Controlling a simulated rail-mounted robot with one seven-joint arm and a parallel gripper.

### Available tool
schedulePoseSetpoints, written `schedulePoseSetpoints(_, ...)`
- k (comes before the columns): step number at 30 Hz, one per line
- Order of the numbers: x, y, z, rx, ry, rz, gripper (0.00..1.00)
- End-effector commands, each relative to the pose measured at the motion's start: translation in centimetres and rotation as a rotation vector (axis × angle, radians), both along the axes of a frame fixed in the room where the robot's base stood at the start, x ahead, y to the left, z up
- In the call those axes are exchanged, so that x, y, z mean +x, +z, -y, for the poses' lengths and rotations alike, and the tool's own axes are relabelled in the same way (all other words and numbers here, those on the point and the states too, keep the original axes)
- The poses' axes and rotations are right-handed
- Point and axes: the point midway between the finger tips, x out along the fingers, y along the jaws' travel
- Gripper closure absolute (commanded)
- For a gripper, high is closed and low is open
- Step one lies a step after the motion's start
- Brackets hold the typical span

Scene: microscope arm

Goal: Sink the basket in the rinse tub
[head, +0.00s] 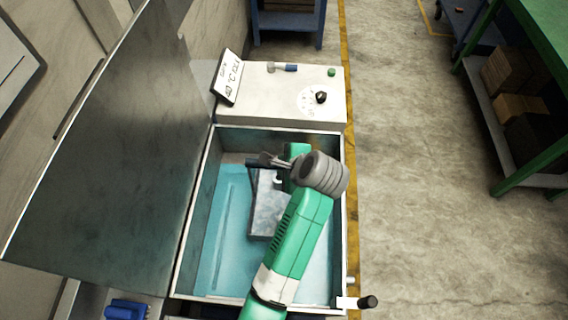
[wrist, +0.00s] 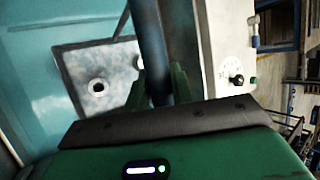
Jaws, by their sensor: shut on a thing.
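The rinse tub (head: 208,170) is an open rectangular tank holding blue water. The grey basket (head: 265,212) is inside it, right of the tub's middle and partly hidden by my arm. In the wrist view the basket (wrist: 72,70) shows as a mottled grey square with a pale round part. How deep it sits in the water is unclear. My gripper (wrist: 157,80) is shut on the basket's dark bar-like handle (wrist: 148,35), which passes between its green fingers. In the head view my arm mostly hides the grip.
The tub's large dark lid (head: 110,150) stands open on the left. A white control box (head: 285,95) with a display and a knob adjoins the tub's far end. A black-tipped lever (head: 367,302) sticks out at the near right corner. A green workbench (head: 540,60) stands far right, across open floor.

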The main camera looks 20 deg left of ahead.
Motion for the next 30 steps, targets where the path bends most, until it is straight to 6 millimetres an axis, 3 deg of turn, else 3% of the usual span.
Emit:
schedulePoseSetpoints(3, 0.1, 1.6, 0.0, 0.002, -0.001, 0.005, 1.0)
schedulePoseSetpoints(30, 0.1, 10.0, -0.1, 0.003, 0.0, 0.005, 1.0)
